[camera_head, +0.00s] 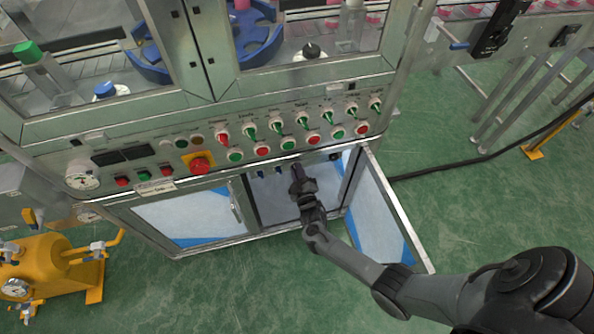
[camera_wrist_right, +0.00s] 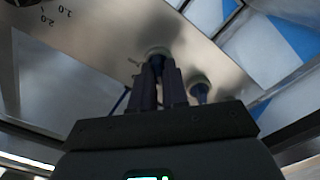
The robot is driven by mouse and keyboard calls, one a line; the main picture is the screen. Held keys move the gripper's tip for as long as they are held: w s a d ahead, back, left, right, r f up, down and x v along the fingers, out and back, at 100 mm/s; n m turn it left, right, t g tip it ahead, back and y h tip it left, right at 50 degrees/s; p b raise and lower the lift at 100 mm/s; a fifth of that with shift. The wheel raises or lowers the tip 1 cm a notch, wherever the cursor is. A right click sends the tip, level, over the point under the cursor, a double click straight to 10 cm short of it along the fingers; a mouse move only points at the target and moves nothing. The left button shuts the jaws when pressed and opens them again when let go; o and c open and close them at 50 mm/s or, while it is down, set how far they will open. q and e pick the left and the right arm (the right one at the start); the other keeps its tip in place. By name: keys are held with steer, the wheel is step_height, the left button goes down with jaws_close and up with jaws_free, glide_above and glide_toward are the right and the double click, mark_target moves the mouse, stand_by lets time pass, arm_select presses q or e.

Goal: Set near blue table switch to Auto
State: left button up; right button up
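A row of rotary switches with red and green handles (camera_head: 275,126) runs along the front panel; their labels are too small to read, so I cannot tell which is the near blue table switch. My right gripper (camera_head: 297,176) is below this row, at the opening of the lower cabinet. In the right wrist view, the fingertips (camera_wrist_right: 160,72) are close together at a small knob with a pale round base (camera_wrist_right: 158,53) on a metal plate. I cannot tell whether they grip it. A second knob (camera_wrist_right: 199,89) is just right of the fingers. My left gripper is out of view.
The right cabinet door (camera_head: 383,215) stands open beside my right arm; the left door (camera_head: 190,216) is shut. A red emergency button (camera_head: 199,164) is on the panel's left half. Blue-tipped small parts (camera_head: 260,173) show inside the cabinet. Green floor lies in front.

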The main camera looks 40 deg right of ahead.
steer(key=o, duration=0.3)
steer(key=shift+o, duration=0.2)
steer(key=shift+r, duration=0.1)
steer(key=p+v, duration=0.4)
steer(key=v, duration=0.7)
